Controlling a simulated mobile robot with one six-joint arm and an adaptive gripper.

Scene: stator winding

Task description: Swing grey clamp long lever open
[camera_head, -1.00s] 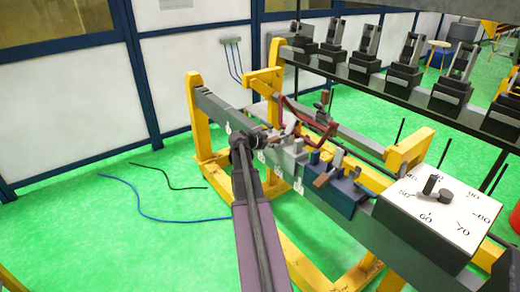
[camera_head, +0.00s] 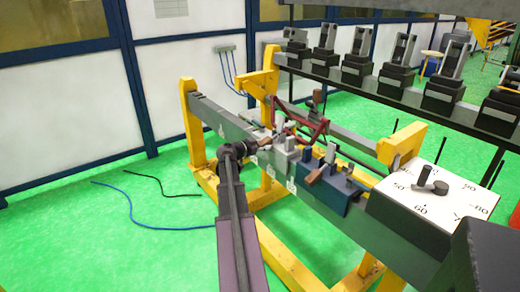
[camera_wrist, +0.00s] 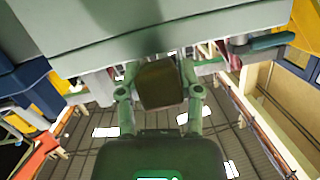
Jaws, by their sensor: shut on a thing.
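The grey clamp (camera_head: 284,156) sits on the long grey beam, left of the blue clamp (camera_head: 338,187). My gripper (camera_head: 250,147) is at the grey clamp's left side in the head view. In the wrist view my gripper (camera_wrist: 160,88) has its two fingers on either side of a dark brown block (camera_wrist: 161,84), which looks like the end of the long lever. It is shut on it. The brown lever end also shows small in the head view (camera_head: 266,143). The rest of the lever is mostly hidden.
A dark red frame (camera_head: 312,128) stands behind the grey clamp. A white dial board (camera_head: 425,205) is at the right end of the beam. Yellow supports (camera_head: 192,125) carry the beam. Several black fixtures line a rack behind.

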